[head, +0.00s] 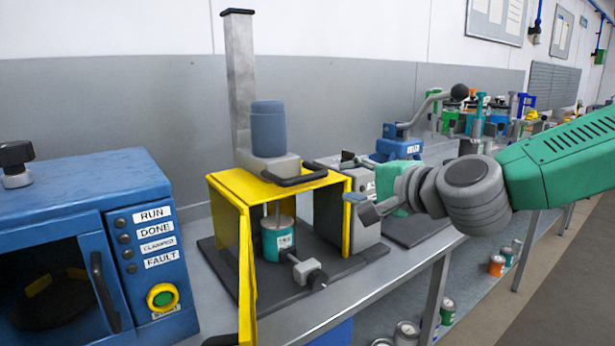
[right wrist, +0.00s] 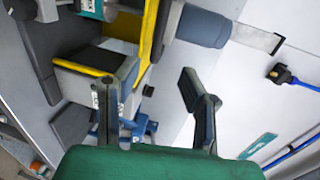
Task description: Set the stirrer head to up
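The stirrer head (head: 268,163) is a grey block with a blue-grey motor (head: 268,128) on top, on a tall grey column (head: 241,70). It sits low, at the top of the yellow guard (head: 245,188), and its shaft runs down to a teal can (head: 279,238). A black handle (head: 297,177) sticks out at its front. My right gripper (head: 361,206) is to the right of the handle, apart from it. In the right wrist view its fingers (right wrist: 158,92) are spread with nothing between them; the motor (right wrist: 203,27) shows beyond. My left gripper is out of view.
A blue oven-like machine (head: 90,240) stands at the left. A grey box (head: 365,222) stands right of the guard, close to my right gripper. A clamp (head: 306,270) reaches the can. More machines and cans fill the bench at the right. Space above the guard's right side is clear.

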